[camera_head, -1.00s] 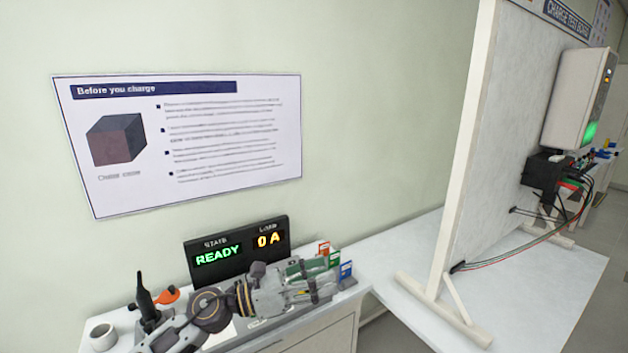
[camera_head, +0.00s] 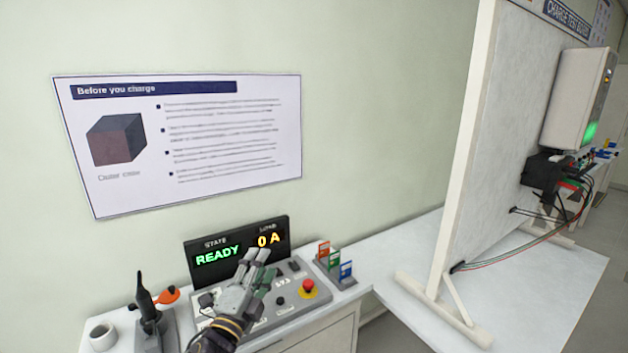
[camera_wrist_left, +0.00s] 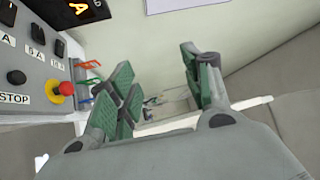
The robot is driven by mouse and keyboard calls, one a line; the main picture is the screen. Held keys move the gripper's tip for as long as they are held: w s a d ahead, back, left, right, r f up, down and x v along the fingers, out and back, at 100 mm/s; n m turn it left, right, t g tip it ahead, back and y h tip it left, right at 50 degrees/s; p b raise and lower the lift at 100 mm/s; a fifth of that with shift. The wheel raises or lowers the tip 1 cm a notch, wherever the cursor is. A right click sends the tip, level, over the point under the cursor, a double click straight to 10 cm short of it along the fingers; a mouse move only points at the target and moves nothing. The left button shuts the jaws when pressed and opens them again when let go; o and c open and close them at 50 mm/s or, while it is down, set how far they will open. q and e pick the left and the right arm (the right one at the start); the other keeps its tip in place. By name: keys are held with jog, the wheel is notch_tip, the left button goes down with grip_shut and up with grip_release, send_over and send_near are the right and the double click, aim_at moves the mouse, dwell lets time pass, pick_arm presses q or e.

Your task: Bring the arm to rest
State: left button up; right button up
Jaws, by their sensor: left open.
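My left gripper (camera_head: 250,282) is in the head view, in front of the control panel (camera_head: 287,312). Its fingers point up toward the display and it hides part of the panel. In the left wrist view, the gripper (camera_wrist_left: 158,90) has its green-padded fingers apart with nothing between them. The panel's red button (camera_wrist_left: 66,88) shows left of the fingers there. My right gripper is not in view.
The display (camera_head: 236,250) reads READY and 0 A. Colored cards (camera_head: 334,262) stand right of the panel. A white cup (camera_head: 102,336) and a black tool with an orange part (camera_head: 150,312) stand at left. A board (camera_head: 465,180) stands on the right table.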

pick_arm(q)
jog(key=s+a+f+n+g+y, duration=0.2)
jog(key=s+a+f+n+g, duration=0.15)
jog(key=f, duration=0.25)
jog(key=s+a+f+n+g+y, duration=0.2)
jog(key=f+n, duration=0.2)
jog(key=f, duration=0.1)
jog(key=s+a+f+n+g+y, duration=0.2)
jog(key=a+f+n, duration=0.15)
jog(key=f, duration=0.25)
jog(key=s+f+n+g+h, duration=0.1)
jog(key=s+f+n+g, duration=0.3)
jog(key=s, duration=0.5)
jog(key=s+f+n+g, duration=0.3)
jog(key=s+f+g, duration=0.2)
jog(key=s+f, duration=0.3)
jog(key=s+a+f, duration=0.1)
jog(key=s+f, duration=0.2)
jog(key=f, duration=2.8)
jog(key=s+a+f+g, duration=0.1)
jog(key=s+a+f, duration=0.1)
jog(key=s+f, duration=0.8)
jog(key=s+a+f+m+g, duration=0.1)
jog(key=s+a+f, duration=0.2)
jog(key=s+f, duration=0.7)
jog(key=shift+s+a+f, duration=0.35)
jog(key=shift+s+f, duration=0.05)
jog(key=shift+s, duration=0.75)
